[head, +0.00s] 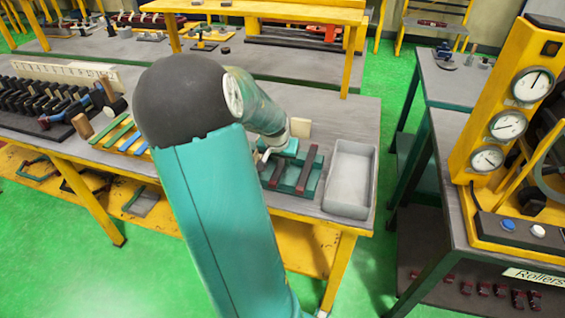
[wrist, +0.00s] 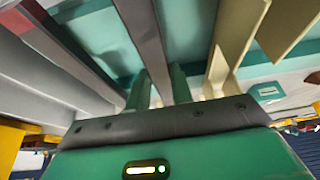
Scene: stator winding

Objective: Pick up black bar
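A dark bar, the black bar (head: 278,173), lies on a teal tray (head: 296,189) near the right end of the workbench. A reddish-brown bar (head: 309,170) lies beside it on the right. My gripper (head: 266,157) is low over the tray, at the far end of the dark bar. In the wrist view my green fingers (wrist: 161,90) stand on either side of the dark bar (wrist: 142,35), which runs between them. The gap looks nearly filled by the bar, but I cannot tell whether the fingers touch it. My arm hides part of the tray.
A grey open bin (head: 351,171) stands right of the tray. A pale block (head: 300,127) stands behind it. Coloured strips (head: 126,137) and a rack of black parts (head: 45,105) lie to the left. A gauge stand (head: 508,125) is on the separate right bench.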

